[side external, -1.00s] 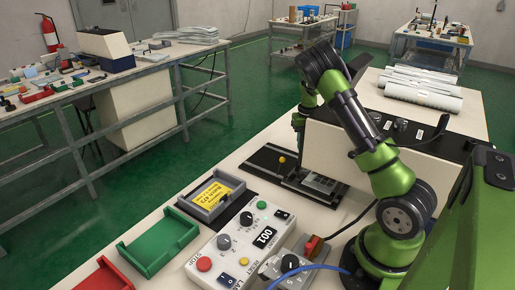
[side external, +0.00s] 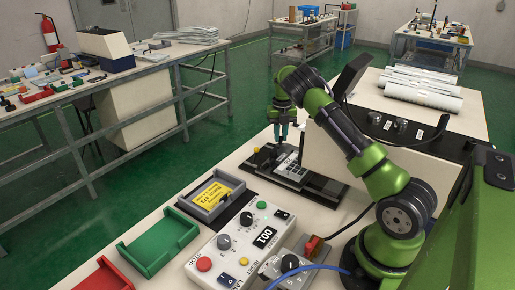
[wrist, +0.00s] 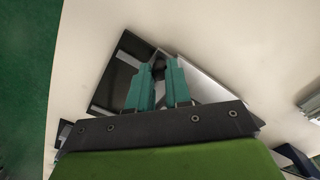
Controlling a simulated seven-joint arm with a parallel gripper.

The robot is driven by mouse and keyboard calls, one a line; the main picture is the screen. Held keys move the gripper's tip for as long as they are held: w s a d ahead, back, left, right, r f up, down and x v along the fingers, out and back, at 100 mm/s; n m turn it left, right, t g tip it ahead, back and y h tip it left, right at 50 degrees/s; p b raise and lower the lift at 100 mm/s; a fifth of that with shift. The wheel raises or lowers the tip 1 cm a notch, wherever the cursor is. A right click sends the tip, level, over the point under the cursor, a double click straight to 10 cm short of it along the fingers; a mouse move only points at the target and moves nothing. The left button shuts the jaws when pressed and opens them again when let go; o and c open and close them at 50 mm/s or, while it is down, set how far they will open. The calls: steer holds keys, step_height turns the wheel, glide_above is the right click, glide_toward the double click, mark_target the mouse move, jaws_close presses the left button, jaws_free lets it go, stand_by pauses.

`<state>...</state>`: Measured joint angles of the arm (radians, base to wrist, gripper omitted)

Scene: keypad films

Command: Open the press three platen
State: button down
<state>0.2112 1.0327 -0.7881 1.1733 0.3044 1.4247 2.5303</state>
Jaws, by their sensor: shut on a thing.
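A dark sliding platen (side external: 268,158) with a grey keypad film plate (side external: 293,171) sits on a black track in front of a cream press housing (side external: 340,158). My gripper (side external: 281,140) points down over the platen, beside the housing. In the wrist view, my gripper's teal fingers (wrist: 160,80) are closed around a small dark part (wrist: 160,65) between their tips. The fingers hide most of that part.
A control box (side external: 240,250) with buttons and dials stands in front. A grey tray with a yellow card (side external: 212,196), a green tray (side external: 160,240) and a red tray (side external: 104,275) lie to the left. A blue cable (side external: 310,267) runs at the front right.

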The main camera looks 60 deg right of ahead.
steer(key=shift+w+d, duration=0.1)
steer(key=shift+w, duration=1.05)
steer(key=c, duration=1.1)
jaws_free()
steer(key=shift+o, duration=0.2)
step_height(320, 180, up, 12)
